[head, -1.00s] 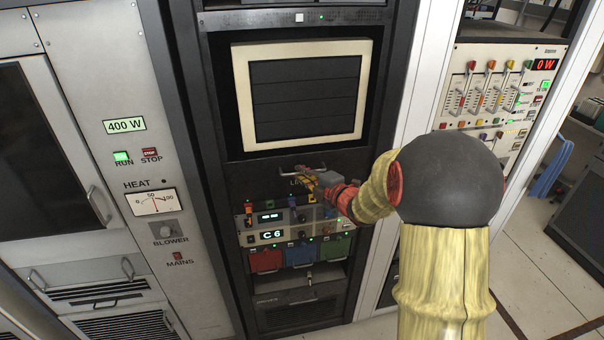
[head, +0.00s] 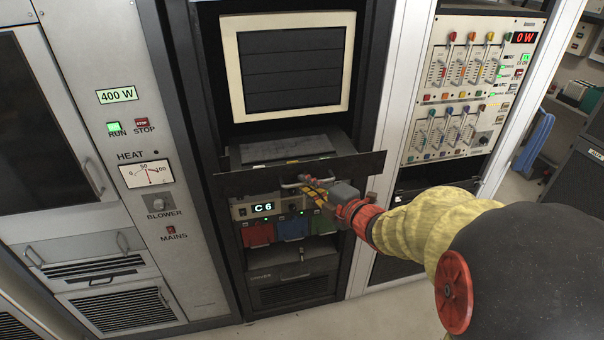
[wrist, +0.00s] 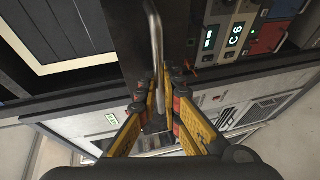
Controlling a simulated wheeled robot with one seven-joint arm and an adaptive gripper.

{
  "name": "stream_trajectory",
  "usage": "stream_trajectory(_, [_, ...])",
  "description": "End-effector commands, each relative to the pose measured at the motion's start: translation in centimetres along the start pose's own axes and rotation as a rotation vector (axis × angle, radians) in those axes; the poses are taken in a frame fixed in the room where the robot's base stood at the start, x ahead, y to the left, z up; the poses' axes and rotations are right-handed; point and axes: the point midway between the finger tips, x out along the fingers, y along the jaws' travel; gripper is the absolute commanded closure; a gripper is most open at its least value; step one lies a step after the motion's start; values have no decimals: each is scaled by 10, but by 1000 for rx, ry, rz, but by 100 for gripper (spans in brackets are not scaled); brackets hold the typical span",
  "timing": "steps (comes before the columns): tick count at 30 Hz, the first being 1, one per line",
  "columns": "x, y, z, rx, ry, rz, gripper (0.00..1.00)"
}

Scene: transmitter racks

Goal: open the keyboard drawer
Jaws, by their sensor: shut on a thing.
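The keyboard drawer (head: 240,183) is pulled partway out of the middle rack, below the monitor. Its dark front panel stands forward of the rack, and the keyboard (head: 285,149) shows on the tray behind it. A metal bar handle (head: 290,185) is fixed on the front panel; it also runs down between the fingers in the wrist view (wrist: 154,42). My gripper (head: 312,188) is shut on the handle, with its yellow fingers on either side of it in the wrist view (wrist: 162,90). The fingers hide part of the handle.
The monitor (head: 290,65) sits above the drawer. Below the front panel are a unit with a C6 display (head: 264,208) and red, blue and green modules (head: 291,228). A slider panel (head: 470,85) stands to the right. Open floor (head: 400,310) lies in front.

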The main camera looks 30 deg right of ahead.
Motion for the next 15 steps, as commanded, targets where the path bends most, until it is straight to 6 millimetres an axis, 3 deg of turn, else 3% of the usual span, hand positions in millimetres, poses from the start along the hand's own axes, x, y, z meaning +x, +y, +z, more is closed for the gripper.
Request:
stream_trajectory(6, [-17, -5, -7, 2, -1, -2, 100])
stream_trajectory(15, [-19, -5, -8, 2, 0, -1, 100])
